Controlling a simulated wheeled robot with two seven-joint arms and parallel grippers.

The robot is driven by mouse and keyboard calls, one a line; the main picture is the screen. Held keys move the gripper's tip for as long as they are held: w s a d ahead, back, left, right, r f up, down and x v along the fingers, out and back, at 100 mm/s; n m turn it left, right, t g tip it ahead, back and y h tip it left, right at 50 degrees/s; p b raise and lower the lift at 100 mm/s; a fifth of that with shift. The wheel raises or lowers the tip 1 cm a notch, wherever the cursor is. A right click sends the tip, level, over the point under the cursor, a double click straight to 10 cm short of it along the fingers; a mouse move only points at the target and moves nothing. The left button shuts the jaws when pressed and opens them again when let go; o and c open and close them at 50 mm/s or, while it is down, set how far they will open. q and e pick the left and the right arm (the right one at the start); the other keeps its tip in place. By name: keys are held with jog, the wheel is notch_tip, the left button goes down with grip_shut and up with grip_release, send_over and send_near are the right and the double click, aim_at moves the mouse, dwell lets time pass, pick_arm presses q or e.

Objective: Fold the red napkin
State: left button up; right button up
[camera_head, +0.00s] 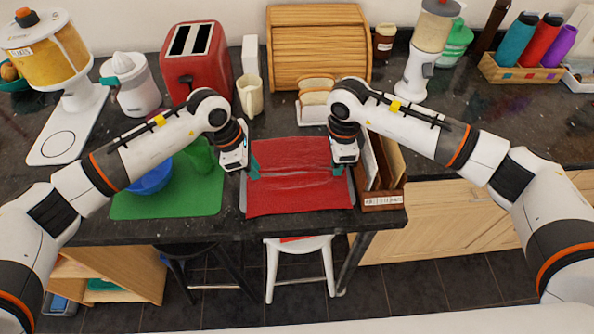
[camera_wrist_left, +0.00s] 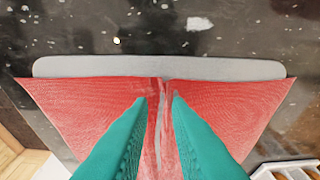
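The red napkin (camera_head: 298,198) lies on a grey board at the front of the counter, with a wrinkled crease running across it from side to side. My left gripper (camera_head: 253,172) is at its left edge, pointing down with teal fingers. In the left wrist view its two fingertips (camera_wrist_left: 159,97) stand a little apart, with a raised ridge of the napkin (camera_wrist_left: 85,112) between them; I see no firm pinch. My right gripper (camera_head: 338,170) is low at the napkin's right edge; its finger gap is too small to make out.
A green mat (camera_head: 130,205) with a blue bowl (camera_head: 152,181) lies left of the napkin. A wooden holder (camera_head: 383,198) stands close to the right gripper. A bread rack (camera_head: 314,115), a beige mug (camera_head: 250,97) and a red toaster (camera_head: 195,65) stand behind.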

pick_arm(q)
grip_shut()
pick_arm(e)
grip_shut()
